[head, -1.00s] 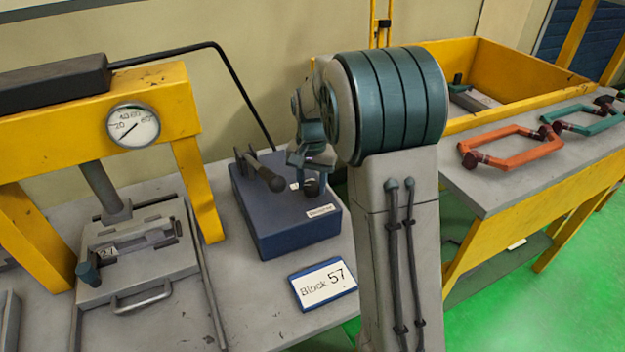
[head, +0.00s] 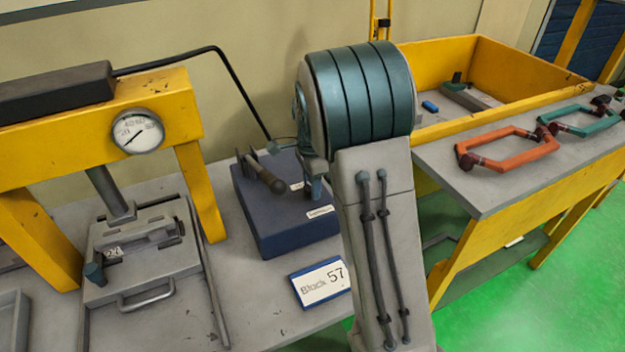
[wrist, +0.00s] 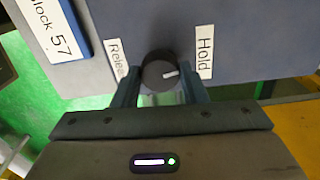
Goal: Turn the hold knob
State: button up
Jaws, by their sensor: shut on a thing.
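The dark round hold knob (wrist: 159,71) sits on the face of the blue box (wrist: 130,30) in the wrist view. Its white pointer mark faces right, toward the "Hold" label (wrist: 205,52). The "Release" label (wrist: 115,60) is on the other side, partly covered by a finger. My gripper (wrist: 160,82) has one finger on each side of the knob and is shut on it. In the head view the blue box (head: 290,235) stands on the bench, and my arm hides the knob.
A black lever (head: 262,174) stands on the box's left part. The "Block 57" plate (head: 322,283) lies in front. A yellow press with a gauge (head: 137,131) stands to the left. Orange (head: 505,148) and green handles lie on the right bench, before a yellow bin (head: 500,60).

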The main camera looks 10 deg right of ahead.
jog(key=shift+w+r+m+p, duration=0.15)
jog(key=shift+m+p, duration=0.2)
jog(key=shift+m, duration=0.75)
jog(key=o, duration=1)
jog(key=shift+c, duration=0.2)
notch_tip(320, 180, up, 14)
